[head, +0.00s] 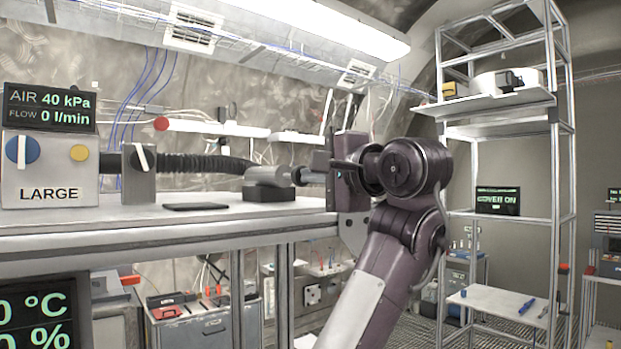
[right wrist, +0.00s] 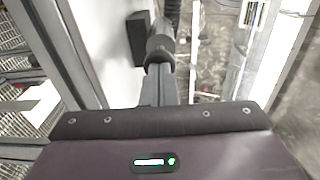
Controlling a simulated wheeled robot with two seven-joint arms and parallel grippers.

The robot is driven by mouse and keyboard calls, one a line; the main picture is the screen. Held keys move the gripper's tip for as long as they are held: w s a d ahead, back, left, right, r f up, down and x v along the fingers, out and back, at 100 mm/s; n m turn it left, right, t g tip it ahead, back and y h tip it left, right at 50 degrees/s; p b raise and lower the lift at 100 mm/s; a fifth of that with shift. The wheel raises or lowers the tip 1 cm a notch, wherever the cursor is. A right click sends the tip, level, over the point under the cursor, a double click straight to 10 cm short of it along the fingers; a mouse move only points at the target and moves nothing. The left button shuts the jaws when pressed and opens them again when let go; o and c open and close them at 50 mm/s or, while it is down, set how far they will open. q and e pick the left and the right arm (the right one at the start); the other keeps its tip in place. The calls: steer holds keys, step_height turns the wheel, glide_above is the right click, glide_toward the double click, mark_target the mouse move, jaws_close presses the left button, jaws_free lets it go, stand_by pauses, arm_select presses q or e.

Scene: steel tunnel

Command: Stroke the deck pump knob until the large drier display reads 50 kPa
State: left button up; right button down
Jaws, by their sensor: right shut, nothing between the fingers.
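The large drier (head: 48,170) stands at the left of the bench in the head view. Its display (head: 48,107) reads AIR 40 kPa and FLOW 0 l/min. The deck pump (head: 268,177) is a grey body on a dark base near the bench's right end. Its knob (head: 312,177) points right, towards my right gripper (head: 334,168). In the right wrist view the shut, empty fingers (right wrist: 160,75) are right at the dark round knob (right wrist: 160,46). I cannot tell whether they touch it. My left gripper is not in view.
A black ribbed hose (head: 200,164) runs from a grey valve box (head: 138,172) to the pump. A dark flat pad (head: 195,206) lies on the bench (head: 120,222). A metal shelf rack (head: 500,130) stands to the right behind my right arm.

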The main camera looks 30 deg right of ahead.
mark_target(292, 176)
steer(key=shift+s, duration=0.2)
steer(key=shift+w+a, duration=0.1)
steer(key=shift+w, duration=0.1)
steer(key=w, duration=0.3)
steer(key=shift+w+a+p, duration=0.1)
steer(key=shift+p, duration=0.25)
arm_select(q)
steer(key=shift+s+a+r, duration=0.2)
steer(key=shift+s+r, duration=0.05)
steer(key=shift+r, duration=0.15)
arm_select(e)
steer(key=shift+r, duration=0.1)
